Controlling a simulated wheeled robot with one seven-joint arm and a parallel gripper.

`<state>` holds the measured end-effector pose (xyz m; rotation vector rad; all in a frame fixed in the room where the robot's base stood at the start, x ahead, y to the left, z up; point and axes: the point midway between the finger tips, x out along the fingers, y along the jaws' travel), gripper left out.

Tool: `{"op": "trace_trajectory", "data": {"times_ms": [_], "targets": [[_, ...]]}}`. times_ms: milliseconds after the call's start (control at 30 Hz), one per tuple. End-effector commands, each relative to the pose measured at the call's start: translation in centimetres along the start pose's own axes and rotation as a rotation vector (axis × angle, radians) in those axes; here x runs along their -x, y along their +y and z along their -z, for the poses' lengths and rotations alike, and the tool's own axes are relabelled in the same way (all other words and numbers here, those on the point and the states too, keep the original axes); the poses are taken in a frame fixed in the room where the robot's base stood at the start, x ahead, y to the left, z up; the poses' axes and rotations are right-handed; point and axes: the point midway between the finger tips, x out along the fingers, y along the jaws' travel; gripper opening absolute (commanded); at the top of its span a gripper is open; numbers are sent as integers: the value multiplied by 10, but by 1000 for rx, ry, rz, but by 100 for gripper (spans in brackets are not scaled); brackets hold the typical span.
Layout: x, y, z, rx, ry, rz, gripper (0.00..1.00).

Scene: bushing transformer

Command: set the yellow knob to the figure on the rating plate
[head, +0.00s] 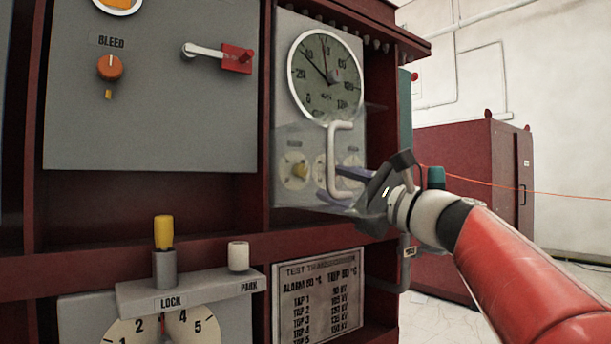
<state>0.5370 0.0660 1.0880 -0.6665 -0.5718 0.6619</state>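The yellow knob (299,171) sits on a round pale dial low on the gauge panel, behind a clear cover (305,198). A white C-shaped handle (332,160) stands upright on the cover. My gripper (348,184) is at the handle's right side, its fingers pointing left toward it. Its fingers are partly hidden, so I cannot tell whether they are closed on the handle. A second dial (352,160) is partly hidden behind the handle and gripper. The rating plate (317,298) below shows alarm and trip temperatures and several tap lines; its small figures are blurred.
A round gauge (326,75) with a black and a red needle is above the cover. Left are an orange BLEED knob (110,67) and a red-based lever (237,58). A bracket with a yellow-topped LOCK pin (164,234) and PARK post (238,257) juts out below.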

Motion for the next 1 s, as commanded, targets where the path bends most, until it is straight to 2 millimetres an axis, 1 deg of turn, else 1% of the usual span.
{"op": "trace_trajectory", "data": {"times_ms": [167,400,500,667,900,1000], "targets": [[-18,-3,-2,-9,-9,3,45],[-58,-3,-2,-9,-8,2,45],[-69,-3,-2,-7,-7,3,45],[-77,-2,-2,-6,-7,4,45],[-78,-2,-1,-5,-6,4,45],[-78,-2,-1,-5,-6,4,32]]}}
